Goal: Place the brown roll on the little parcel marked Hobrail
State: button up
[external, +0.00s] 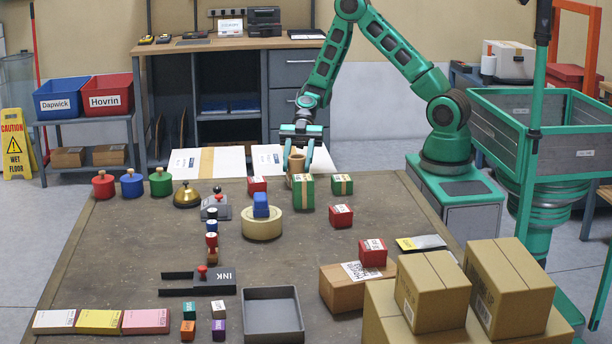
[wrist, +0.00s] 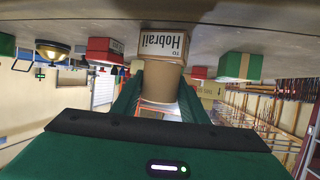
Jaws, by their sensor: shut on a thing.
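My gripper (external: 298,162) points down over the far part of the table, its fingers shut on the brown roll (external: 297,167), which stands upright between them. The wrist view is upside down and shows the roll (wrist: 160,83) against the top side of a small parcel with a white label reading Hobrail (wrist: 165,43). I cannot tell whether the roll rests on that parcel or is just above it. In the external view a green parcel with tan tape (external: 308,194) stands in front of the roll's lower end. I cannot make out the Hobrail label there.
Another green parcel (external: 342,184) and red parcels (external: 257,185) (external: 341,216) stand close by. A tape roll (external: 262,229) with a blue block on it and a bell (external: 187,196) are to the left. Large cartons (external: 432,290) fill the front right. The table's middle is mostly clear.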

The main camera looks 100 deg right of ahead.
jog(key=o, duration=1)
jog(key=shift+o, duration=0.2)
jog(key=shift+d+r, duration=0.15)
jog(key=shift+d, duration=0.1)
jog(key=v, duration=1.1)
jog(key=shift+d, duration=0.25)
